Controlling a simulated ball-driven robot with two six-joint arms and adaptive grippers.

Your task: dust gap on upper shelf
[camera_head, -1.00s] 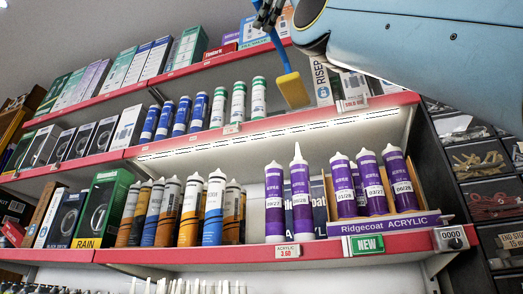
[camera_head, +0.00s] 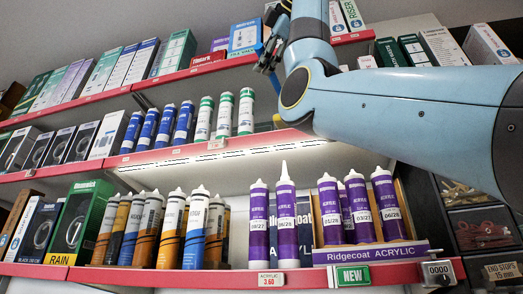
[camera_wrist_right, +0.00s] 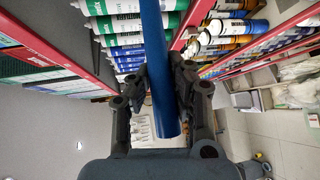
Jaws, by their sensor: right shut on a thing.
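My right gripper (camera_head: 268,58) is shut on the blue handle of a duster, in front of the shelves. The handle (camera_wrist_right: 158,60) runs between its fingers in the right wrist view. Only a sliver of the duster's yellow head (camera_head: 277,120) shows, close to the upper shelf (camera_head: 180,152), just right of the green-and-white tubes (camera_head: 225,116). My right arm covers most of the head and much of the shelf space right of these tubes. I cannot tell whether the head touches the shelf. My left gripper is not in view.
Blue tubes (camera_head: 158,126) stand left of the green-and-white ones. Purple acrylic tubes (camera_head: 259,222) and orange tubes (camera_head: 172,228) stand on the shelf below. Boxes (camera_head: 243,38) line the top shelf. Bins of small parts (camera_head: 480,228) are at the right.

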